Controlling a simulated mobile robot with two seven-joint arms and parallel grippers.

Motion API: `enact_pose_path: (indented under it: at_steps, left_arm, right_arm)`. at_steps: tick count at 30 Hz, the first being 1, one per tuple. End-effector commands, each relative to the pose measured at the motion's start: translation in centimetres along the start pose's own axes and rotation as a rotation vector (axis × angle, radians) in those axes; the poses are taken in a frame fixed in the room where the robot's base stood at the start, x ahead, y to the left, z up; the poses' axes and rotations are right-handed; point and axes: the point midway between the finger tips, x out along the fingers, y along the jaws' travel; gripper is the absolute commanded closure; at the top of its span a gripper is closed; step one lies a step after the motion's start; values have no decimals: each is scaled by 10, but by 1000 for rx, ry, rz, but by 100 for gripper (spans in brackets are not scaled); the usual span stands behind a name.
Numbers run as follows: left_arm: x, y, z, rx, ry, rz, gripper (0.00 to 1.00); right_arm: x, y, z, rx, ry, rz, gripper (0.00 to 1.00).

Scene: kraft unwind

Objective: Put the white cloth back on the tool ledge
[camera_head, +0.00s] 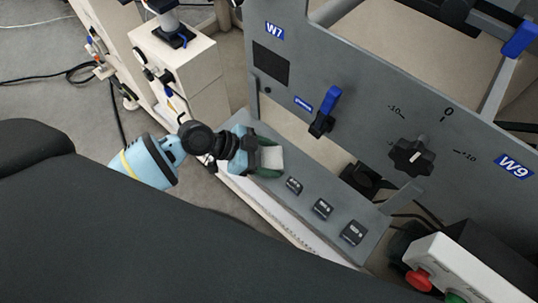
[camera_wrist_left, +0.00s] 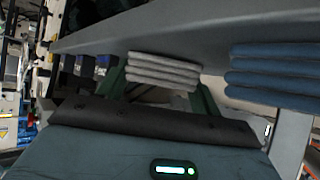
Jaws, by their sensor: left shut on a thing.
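The white cloth (camera_head: 272,157) shows as a small pale patch at my left gripper (camera_head: 266,160) in the head view. My left gripper is shut on it, over the left end of the grey tool ledge (camera_head: 308,222). In the left wrist view the white cloth (camera_wrist_left: 163,71) is a folded stack between the green fingers. Its upper edge meets a grey slab (camera_wrist_left: 200,32) there; I cannot tell whether the ledge bears its weight. My right gripper is not in view.
Several black labels (camera_head: 322,209) run along the ledge. A grey panel with a blue-handled lever (camera_head: 330,100) and a black knob (camera_head: 411,156) rises behind it. A folded blue cloth (camera_wrist_left: 275,76) is right of the white one. A red-button box (camera_head: 470,270) stands front right.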

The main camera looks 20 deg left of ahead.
Motion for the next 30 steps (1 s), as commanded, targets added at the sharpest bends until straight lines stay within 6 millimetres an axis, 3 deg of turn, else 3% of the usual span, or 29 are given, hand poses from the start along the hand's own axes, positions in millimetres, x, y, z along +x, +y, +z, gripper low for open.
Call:
enact_pose_path:
  at_steps: [2, 3, 7, 19, 30]
  left_arm:
    - [2, 0, 3, 0, 0, 0, 61]
    - [1, 0, 2, 0, 0, 0, 30]
    - [1, 0, 2, 0, -1, 0, 14]
    - [-4, 0, -1, 1, -1, -1, 14]
    - [-71, 0, 1, 2, -4, -1, 14]
  right_arm:
    - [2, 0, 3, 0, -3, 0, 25]
    - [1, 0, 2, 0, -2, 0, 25]
    - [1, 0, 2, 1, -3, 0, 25]
    - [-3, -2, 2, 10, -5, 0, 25]
    - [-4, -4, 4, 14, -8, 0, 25]
